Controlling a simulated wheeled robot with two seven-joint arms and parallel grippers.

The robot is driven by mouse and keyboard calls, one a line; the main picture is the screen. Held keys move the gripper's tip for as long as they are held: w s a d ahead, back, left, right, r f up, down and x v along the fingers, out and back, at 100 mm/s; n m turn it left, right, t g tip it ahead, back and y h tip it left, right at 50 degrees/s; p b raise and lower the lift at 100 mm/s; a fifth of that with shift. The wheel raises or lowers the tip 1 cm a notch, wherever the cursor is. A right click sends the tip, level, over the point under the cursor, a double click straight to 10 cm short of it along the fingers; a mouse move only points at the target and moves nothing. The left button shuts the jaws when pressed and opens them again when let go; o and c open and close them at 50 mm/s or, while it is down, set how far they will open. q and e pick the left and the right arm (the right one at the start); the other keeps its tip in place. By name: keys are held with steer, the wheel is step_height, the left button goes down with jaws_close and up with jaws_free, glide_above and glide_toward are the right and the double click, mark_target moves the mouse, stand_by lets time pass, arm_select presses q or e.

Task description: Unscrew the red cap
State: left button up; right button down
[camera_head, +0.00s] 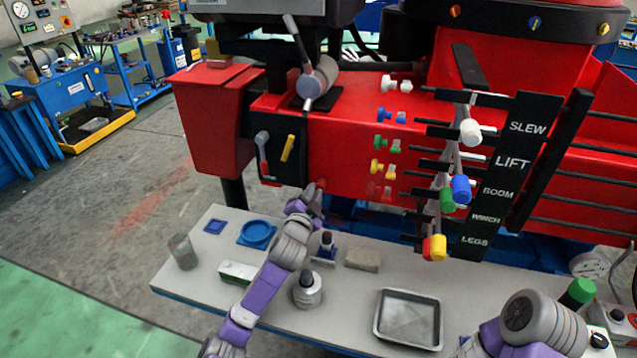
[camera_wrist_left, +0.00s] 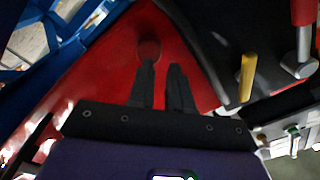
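The red cap (camera_wrist_left: 149,50) shows in the left wrist view as a dark red round knob against the red crane body, just beyond my left finger's tip. My left gripper (camera_wrist_left: 163,78) has its two black fingers a little apart, with a narrow empty gap. The cap lies left of that gap, outside the fingers. In the head view a small red end, probably the cap (camera_head: 321,184), shows beside my left gripper (camera_head: 312,192), low on the front of the red crane body (camera_head: 350,150). My right gripper is out of view.
A grey workbench (camera_head: 185,275) stands below, with a metal tray (camera_head: 408,319), a dark-topped bottle (camera_head: 308,291) and a blue dish (camera_head: 256,234). Red and yellow handles (camera_head: 287,148) are close to the left gripper. Control levers with coloured knobs (camera_head: 461,188) stick out at right.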

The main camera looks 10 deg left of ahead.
arm_select(q)
steer(key=m+p, duration=0.2)
steer(key=m, duration=0.5)
steer(key=w+f+m+p, duration=0.1)
steer(key=m+p, duration=0.1)
steer(key=m, duration=0.5)
steer(key=m+p, duration=0.2)
steer(key=m, duration=0.6)
steer(key=shift+w+f, duration=0.15)
steer(key=shift+f, duration=0.15)
steer(key=shift+f+m, duration=0.15)
steer(key=shift+m, duration=0.55)
steer(key=shift+d, duration=0.25)
jaws_close()
